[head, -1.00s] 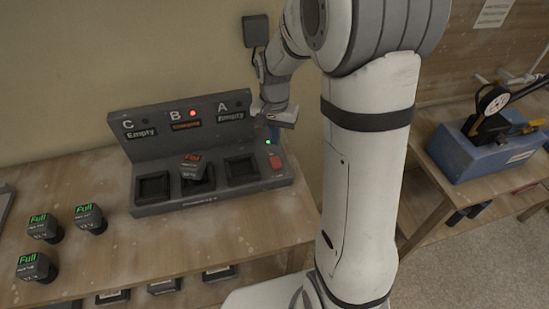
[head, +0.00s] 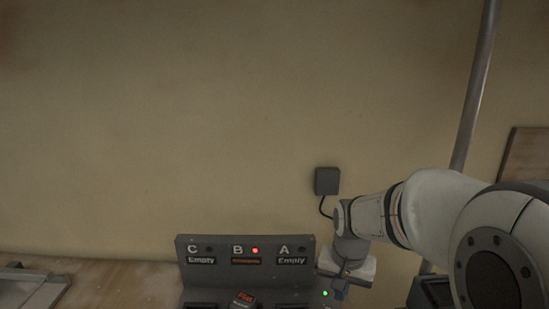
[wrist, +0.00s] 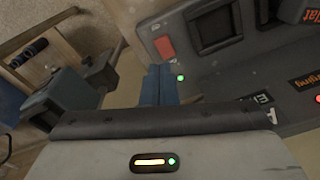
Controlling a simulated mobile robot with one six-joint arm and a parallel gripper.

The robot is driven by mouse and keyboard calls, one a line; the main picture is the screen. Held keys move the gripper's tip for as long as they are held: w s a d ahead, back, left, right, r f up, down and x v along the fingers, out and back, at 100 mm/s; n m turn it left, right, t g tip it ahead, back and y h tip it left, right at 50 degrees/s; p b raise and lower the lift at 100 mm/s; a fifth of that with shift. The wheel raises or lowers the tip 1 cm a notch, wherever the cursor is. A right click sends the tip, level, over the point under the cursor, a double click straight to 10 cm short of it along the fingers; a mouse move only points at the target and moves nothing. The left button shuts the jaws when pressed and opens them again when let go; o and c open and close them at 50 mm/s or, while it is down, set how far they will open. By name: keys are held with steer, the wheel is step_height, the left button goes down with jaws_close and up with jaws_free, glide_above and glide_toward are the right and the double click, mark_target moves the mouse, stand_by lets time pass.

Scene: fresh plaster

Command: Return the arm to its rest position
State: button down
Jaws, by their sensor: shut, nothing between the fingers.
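My gripper (head: 340,291) is at the right end of the dark charging station (head: 214,245) in the head view. In the wrist view its blue fingers (wrist: 157,86) are together and empty, close to the station's red button (wrist: 165,47) and a green light; whether they touch the station I cannot tell. A battery marked Flat (head: 243,299) is at the middle bay, under label B with its red light; the lower picture edge cuts it off. Labels C and A read Empty. My arm reaches in from the right.
A grey box (head: 327,181) with a cable is on the wall above my gripper. A metal tray (head: 30,290) lies on the wooden bench at the left. A pipe (head: 474,85) runs up the wall at the right. The wrist view shows a blue machine (wrist: 62,100) at the left.

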steer(key=s+r+n+t, duration=0.2)
steer(key=s+r+n, duration=0.2)
steer(key=s, duration=1)
steer(key=shift+r, duration=0.6)
